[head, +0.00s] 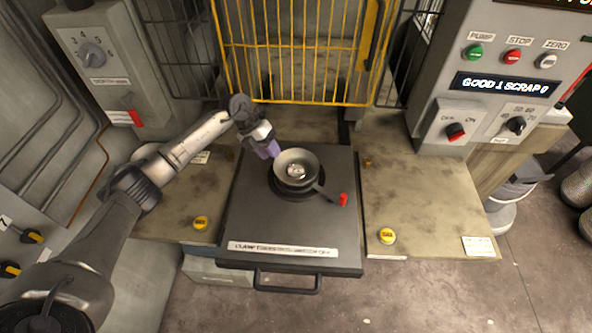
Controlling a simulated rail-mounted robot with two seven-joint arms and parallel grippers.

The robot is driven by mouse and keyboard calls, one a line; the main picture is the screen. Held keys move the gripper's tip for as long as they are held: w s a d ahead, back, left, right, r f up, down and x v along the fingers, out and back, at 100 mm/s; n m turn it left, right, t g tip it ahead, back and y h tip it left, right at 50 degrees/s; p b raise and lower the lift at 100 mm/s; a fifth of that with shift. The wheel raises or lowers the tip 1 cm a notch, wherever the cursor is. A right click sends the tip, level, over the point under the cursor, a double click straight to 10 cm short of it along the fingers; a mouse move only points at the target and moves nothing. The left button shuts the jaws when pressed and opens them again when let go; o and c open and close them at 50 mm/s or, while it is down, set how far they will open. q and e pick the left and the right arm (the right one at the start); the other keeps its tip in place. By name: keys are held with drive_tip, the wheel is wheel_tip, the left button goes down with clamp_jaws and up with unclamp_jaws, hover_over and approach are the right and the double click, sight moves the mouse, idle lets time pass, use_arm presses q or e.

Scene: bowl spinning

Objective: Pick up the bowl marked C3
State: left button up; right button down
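A grey metal bowl (297,167) sits on the round dark fixture in the middle of the dark machine bed. Its inside faces up and shows a bright centre. I cannot read any C3 mark on it. My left gripper (269,152), with purple fingers, is at the bowl's upper left rim, pointing down and to the right. I cannot tell whether it touches the rim or whether its fingers are apart. My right gripper is not in view.
A clamp lever with a red tip (343,199) sits at the bowl's lower right. A yellow cage (300,60) stands behind the bed. The control panel (490,90) reads "GOOD 1 SCRAP 0". Yellow buttons (387,236) sit on both side tables, which are mostly clear.

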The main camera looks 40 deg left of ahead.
sight(282, 167)
use_arm(q)
drive_tip(key=x, duration=0.3)
drive_tip(key=shift+w+d+f, duration=0.1)
drive_tip(key=shift+d+f, duration=0.05)
drive_tip(key=shift+d, duration=0.05)
drive_tip(key=shift+c, duration=0.2)
clamp_jaws()
